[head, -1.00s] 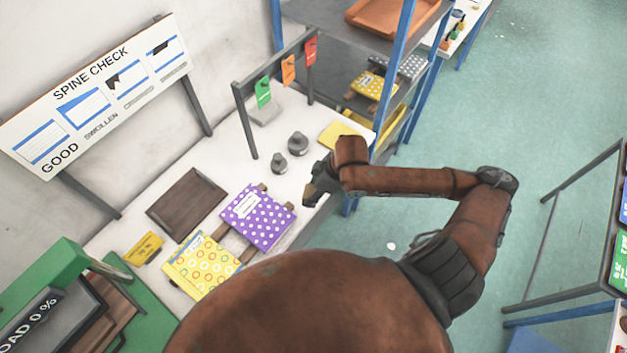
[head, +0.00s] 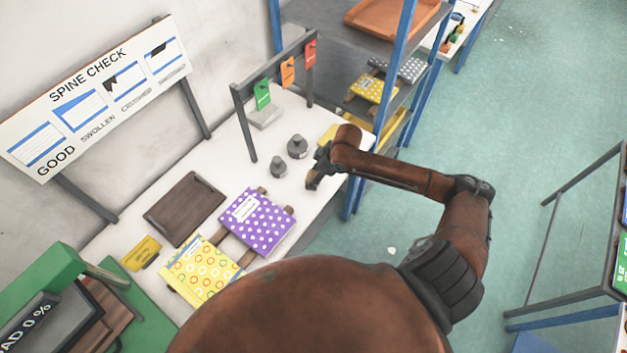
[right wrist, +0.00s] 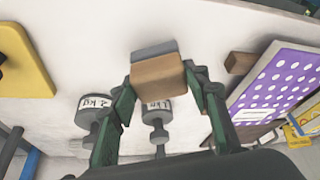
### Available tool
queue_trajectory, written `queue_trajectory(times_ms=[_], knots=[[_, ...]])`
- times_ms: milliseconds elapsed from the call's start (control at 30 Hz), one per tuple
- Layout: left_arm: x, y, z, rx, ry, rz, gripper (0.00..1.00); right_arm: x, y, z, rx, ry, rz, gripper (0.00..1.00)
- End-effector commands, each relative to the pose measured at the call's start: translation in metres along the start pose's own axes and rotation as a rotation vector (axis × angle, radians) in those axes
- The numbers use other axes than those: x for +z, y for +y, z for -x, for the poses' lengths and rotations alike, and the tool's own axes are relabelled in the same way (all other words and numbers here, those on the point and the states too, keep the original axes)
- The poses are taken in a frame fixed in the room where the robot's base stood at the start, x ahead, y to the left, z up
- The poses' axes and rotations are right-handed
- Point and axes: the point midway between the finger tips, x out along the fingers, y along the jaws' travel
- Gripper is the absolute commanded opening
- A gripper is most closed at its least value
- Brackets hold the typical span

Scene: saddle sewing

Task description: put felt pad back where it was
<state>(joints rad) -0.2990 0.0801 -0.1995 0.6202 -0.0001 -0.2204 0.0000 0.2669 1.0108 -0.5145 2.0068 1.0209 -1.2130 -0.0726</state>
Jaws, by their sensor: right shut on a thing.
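The felt pad shows best in the right wrist view as a tan block (right wrist: 158,76) with a grey layer along its upper edge. My right gripper (right wrist: 158,85) is shut on it, with a green finger on each side. The pad is held over the white bench (right wrist: 55,130); the gap beneath it is hard to judge. In the head view my right gripper (head: 314,180) is over the bench's right edge, right of the two grey weights, and the pad there is small and partly hidden. My left gripper is not in view.
The grey weights (head: 278,166) and (head: 297,146) stand close by. A purple dotted book (head: 258,221) and a yellow patterned book (head: 202,268) lie nearer me. A dark tray (head: 185,208) lies near the wall. The blue-post shelf (head: 388,75) stands beyond the arm.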

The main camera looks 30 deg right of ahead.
Motion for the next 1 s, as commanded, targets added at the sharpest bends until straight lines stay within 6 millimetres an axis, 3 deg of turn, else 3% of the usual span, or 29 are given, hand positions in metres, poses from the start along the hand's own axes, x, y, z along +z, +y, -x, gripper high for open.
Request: queue_trajectory(times_ms=[133,467,500,733,1000], knots=[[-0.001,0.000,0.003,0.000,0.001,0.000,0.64,0.008,-0.002,-0.018,-0.003,-0.001,-0.002,0.16],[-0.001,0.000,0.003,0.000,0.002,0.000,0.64,0.010,-0.001,-0.021,-0.001,-0.002,0.000,0.16],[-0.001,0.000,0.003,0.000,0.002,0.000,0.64,0.010,-0.001,-0.022,-0.001,-0.002,0.000,0.43],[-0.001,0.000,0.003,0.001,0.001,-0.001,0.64,0.010,-0.001,-0.022,-0.001,-0.002,0.000,0.59],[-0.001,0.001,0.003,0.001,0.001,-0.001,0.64,0.010,-0.001,-0.022,-0.001,-0.002,0.000,0.60]])
